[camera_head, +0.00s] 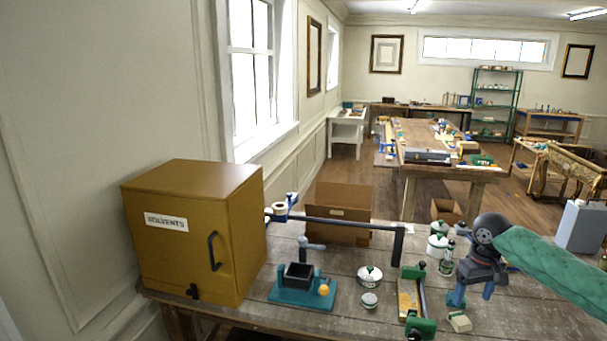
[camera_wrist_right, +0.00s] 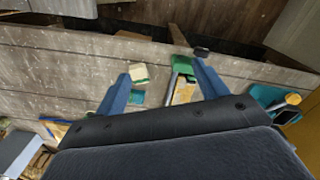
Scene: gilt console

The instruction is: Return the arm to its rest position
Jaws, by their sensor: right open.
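My right arm, in a green sleeve (camera_head: 555,268), reaches in from the right over the workbench (camera_head: 345,325). Its dark wrist ends in my right gripper (camera_head: 471,296), which points down with its two blue fingers apart. In the right wrist view, the right gripper (camera_wrist_right: 161,72) is open with nothing held between its fingers. A small beige block (camera_head: 460,322) lies on the bench close to it; the block also shows in the right wrist view (camera_wrist_right: 138,73). My left gripper does not show.
Left of the gripper are a green-ended wooden tool (camera_head: 408,298), white lidded jars (camera_head: 370,275), a bottle (camera_head: 446,260) and a teal stand with a dark box (camera_head: 300,292). A yellow solvents cabinet (camera_head: 190,235) stands at left. Bench right of the block looks bare.

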